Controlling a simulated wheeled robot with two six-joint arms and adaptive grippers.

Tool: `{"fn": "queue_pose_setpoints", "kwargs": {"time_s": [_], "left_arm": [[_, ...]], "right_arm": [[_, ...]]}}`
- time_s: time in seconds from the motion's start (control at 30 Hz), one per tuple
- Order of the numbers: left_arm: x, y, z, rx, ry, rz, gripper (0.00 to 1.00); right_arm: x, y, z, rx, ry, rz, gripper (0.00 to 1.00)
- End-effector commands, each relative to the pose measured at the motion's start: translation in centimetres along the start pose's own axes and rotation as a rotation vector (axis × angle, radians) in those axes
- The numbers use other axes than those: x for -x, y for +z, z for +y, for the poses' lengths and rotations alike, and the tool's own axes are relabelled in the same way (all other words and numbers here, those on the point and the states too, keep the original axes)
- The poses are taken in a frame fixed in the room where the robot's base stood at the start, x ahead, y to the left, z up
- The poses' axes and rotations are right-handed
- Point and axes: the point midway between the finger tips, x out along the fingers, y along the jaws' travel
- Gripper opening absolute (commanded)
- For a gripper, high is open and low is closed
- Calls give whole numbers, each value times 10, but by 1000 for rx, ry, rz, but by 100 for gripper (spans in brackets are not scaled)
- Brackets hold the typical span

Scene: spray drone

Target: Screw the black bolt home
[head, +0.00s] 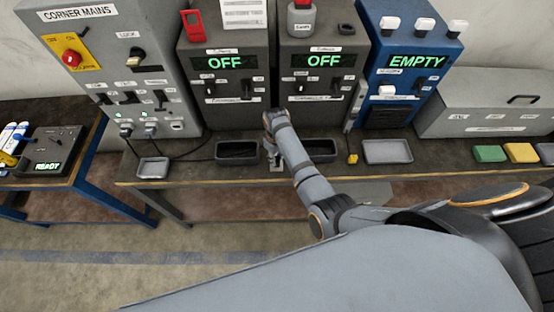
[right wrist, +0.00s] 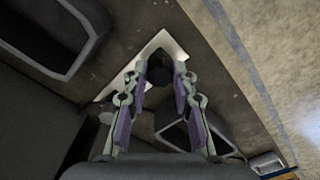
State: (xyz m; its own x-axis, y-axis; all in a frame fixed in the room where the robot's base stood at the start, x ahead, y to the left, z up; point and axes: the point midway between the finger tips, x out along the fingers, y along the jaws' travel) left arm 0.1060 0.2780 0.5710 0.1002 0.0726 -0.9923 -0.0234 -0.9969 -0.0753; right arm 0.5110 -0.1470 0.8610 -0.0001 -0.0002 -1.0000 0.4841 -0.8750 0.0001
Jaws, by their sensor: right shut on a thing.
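My right gripper (head: 276,161) hangs over the front of the bench between two dark trays in the head view. In the right wrist view my right gripper (right wrist: 160,70) has its fingertips closed on both sides of a small black piece, which looks like the black bolt (right wrist: 160,62). A pale flat plate (right wrist: 166,44) lies beneath or behind it. Whether the bolt touches the plate, and any hole or thread, cannot be made out. The bolt cannot be made out in the head view. My left gripper is not in view.
Dark trays (head: 237,160) and (head: 319,159) flank the gripper on the bench. Two grey cabinets reading OFF (head: 216,90) and (head: 318,87) stand behind, with a blue EMPTY cabinet (head: 409,82) to their right. A small yellow piece (head: 352,159) lies near a grey tray (head: 387,160).

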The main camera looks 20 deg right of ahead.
Motion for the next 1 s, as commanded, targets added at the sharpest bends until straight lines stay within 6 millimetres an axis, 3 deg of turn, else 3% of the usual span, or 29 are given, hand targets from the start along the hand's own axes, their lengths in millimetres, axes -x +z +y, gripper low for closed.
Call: {"fn": "queue_pose_setpoints", "kwargs": {"time_s": [0.17, 0.47, 0.8, 1.0], "left_arm": [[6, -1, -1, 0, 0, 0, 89], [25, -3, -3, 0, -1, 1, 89], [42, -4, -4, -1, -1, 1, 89], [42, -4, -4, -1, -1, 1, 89]], "right_arm": [[2, 0, 0, -65, 0, 0, 0], [3, 0, 0, -510, -1, -2, 0], [1, 0, 0, -1162, 0, -1, 0], [-2, 0, 0, -1304, 0, 0, 0]]}}
